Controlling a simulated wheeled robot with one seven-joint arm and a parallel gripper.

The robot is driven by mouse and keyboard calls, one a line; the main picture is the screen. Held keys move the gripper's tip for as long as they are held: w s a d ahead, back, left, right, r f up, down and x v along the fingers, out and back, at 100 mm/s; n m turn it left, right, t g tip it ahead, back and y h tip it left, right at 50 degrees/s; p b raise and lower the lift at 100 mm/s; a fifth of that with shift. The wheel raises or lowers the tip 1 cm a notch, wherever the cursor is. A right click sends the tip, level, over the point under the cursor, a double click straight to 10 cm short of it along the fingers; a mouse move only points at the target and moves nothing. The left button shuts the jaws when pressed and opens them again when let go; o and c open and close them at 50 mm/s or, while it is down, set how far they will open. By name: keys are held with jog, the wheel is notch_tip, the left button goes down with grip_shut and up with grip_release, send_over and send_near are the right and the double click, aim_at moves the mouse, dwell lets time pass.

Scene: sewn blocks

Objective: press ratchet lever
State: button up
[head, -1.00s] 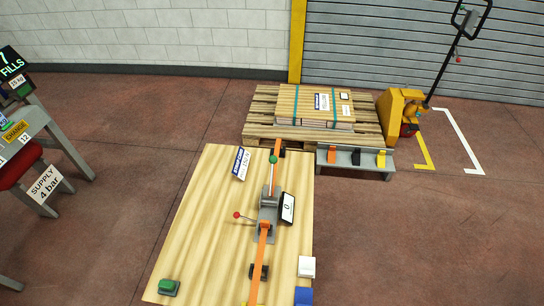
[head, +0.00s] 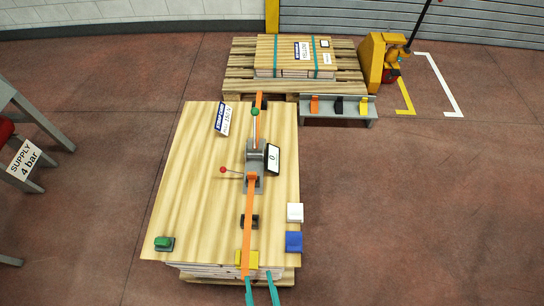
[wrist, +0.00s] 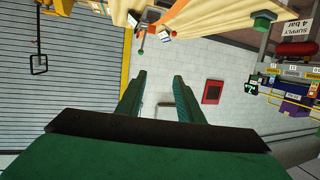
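A grey ratchet tensioner (head: 254,165) sits on an orange strap (head: 249,205) running down a wood-topped stack (head: 195,190). A pale lever with a green knob (head: 255,112) points away from me along the strap. A thin lever with a red knob (head: 223,170) sticks out to the left. I cannot tell which one is the ratchet lever. My gripper (head: 259,277) shows as two teal fingertips at the bottom edge, at the stack's near end, well apart from the tensioner. In the wrist view my gripper (wrist: 159,77) is open and empty, its fingers spread.
A small display (head: 273,159) reading 0 stands beside the tensioner. A green button (head: 164,243) and white (head: 295,212) and blue (head: 294,242) blocks sit near the stack's edges. Behind are a strapped pallet load (head: 296,57), a low rack (head: 338,110) and a yellow pallet jack (head: 383,62).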

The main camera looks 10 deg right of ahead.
jog(key=shift+w+f, duration=0.1)
jog(key=shift+w, duration=0.1)
grip_shut()
jog(key=w+d+f, duration=0.3)
jog(key=w+f, duration=0.1)
jog(key=w, duration=0.6)
jog(key=w+d+f, duration=0.4)
jog(key=w, duration=0.6)
jog(key=w+d+r, duration=0.1)
jog(key=w+r, duration=0.1)
jog(key=w, duration=0.9)
jog(key=w+d+r+m+h, duration=0.1)
jog(key=w+r, duration=0.2)
jog(key=w, duration=0.9)
jog(key=shift+w+d, duration=0.25)
jog(key=shift+d, duration=0.05)
